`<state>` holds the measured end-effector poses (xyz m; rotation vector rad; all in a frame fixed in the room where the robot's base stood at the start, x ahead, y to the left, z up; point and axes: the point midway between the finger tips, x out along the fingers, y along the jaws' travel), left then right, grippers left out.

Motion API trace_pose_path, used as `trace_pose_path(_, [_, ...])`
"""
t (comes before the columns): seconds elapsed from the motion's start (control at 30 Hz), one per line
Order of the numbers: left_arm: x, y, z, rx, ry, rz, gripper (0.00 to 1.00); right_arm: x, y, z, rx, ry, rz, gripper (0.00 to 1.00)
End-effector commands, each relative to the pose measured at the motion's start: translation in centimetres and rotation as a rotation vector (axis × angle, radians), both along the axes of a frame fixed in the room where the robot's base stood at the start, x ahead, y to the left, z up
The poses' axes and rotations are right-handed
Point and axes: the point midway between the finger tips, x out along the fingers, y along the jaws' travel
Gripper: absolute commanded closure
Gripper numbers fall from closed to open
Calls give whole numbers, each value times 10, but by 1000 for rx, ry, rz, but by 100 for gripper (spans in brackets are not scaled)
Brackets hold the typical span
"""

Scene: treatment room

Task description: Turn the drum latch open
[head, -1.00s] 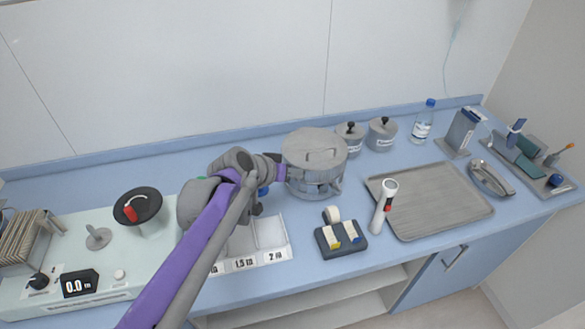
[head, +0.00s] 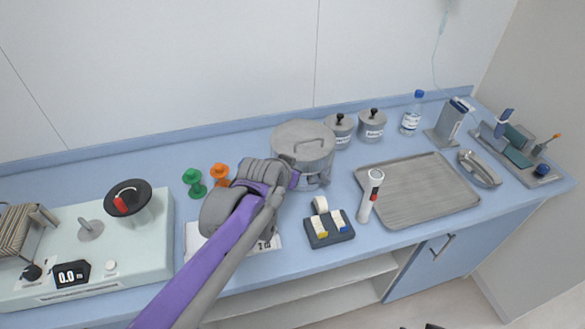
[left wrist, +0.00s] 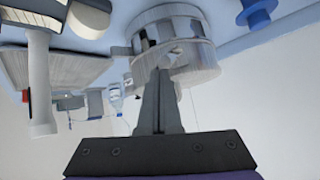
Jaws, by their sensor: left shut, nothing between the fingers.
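The latch is not clearly made out; the gripper covers part of the drum's front. My right gripper is not in view.
A grey tray (head: 415,190) lies to the right. Two lidded jars (head: 372,126) stand close behind right. Green (head: 194,183) and orange (head: 219,174) knobbed pieces stand left.

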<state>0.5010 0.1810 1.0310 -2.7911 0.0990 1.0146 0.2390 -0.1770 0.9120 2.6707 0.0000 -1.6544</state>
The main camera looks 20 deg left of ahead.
Motion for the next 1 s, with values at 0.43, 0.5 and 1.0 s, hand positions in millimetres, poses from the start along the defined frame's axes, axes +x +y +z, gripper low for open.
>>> trace_pose_path(0.43, [0, -2, -8, -2, 0, 1, 100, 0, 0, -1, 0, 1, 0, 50])
trace_pose_path(0.5, [0, -2, -8, -2, 0, 1, 100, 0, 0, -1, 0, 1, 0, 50])
trace_pose_path(1.0, [1, 13, -15, -1, 1, 1, 100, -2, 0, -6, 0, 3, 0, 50])
